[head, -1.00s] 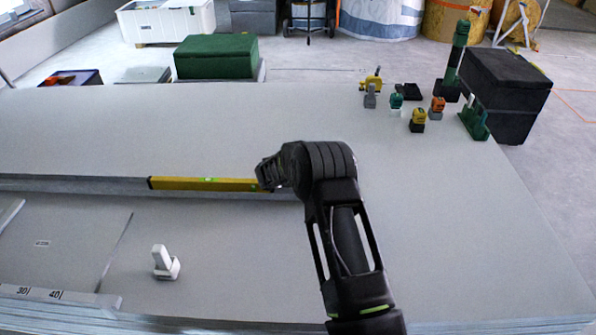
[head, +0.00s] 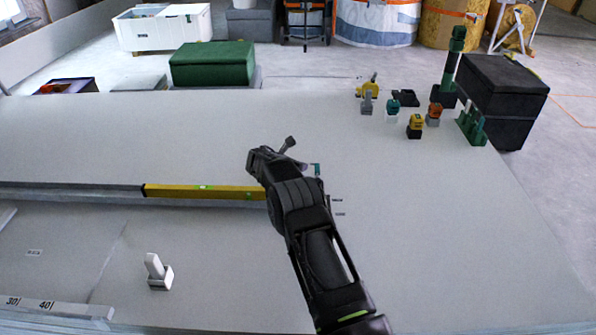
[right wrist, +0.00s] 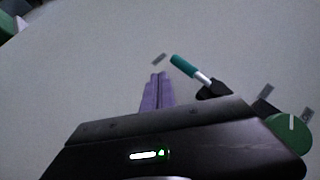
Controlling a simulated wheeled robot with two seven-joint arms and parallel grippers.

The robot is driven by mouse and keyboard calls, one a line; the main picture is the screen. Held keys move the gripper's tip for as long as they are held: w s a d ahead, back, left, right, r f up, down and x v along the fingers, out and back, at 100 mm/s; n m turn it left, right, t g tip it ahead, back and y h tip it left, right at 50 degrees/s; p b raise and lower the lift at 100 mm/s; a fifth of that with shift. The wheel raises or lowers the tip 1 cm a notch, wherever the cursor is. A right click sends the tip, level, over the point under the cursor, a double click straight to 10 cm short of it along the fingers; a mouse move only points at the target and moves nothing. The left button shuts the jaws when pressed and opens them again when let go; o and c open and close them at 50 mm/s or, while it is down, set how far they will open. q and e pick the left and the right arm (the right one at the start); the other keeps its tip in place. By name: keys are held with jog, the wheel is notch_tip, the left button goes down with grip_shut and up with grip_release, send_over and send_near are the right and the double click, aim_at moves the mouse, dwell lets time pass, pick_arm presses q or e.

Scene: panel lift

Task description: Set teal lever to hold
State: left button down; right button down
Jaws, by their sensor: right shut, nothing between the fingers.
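The teal lever (right wrist: 183,65) has a teal grip on a pale shaft, leaning up and left from a black base (right wrist: 214,88) in the right wrist view. In the head view only a little teal (head: 316,168) shows beside my arm. My right gripper (right wrist: 158,76) is shut and empty, its purple fingers together. The fingertips are just left of the lever in the wrist view, with a small gap seen between them. In the head view my right gripper (head: 303,165) is partly hidden by my wrist. My left gripper is in neither view.
A green round knob (right wrist: 290,133) with a white mark and small grey labels (right wrist: 158,60) lie around the lever. A yellow level (head: 200,191) lies left of my arm. A white block-like fixture (head: 158,272) stands front left. Several coloured small objects (head: 415,126) stand back right.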

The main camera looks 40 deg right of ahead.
jog(key=shift+d+b, duration=0.35)
jog(key=shift+d, duration=0.85)
jog(key=shift+s, duration=0.1)
jog(key=shift+a+r+p, duration=0.3)
jog(key=shift+r, duration=0.05)
jog(key=p+v, duration=0.2)
jog(key=v, duration=0.4)
jog(key=shift+d+p, duration=0.1)
jog(key=shift+p, duration=0.25)
jog(key=shift+s+a+r, duration=0.2)
jog(key=shift+a, duration=0.2)
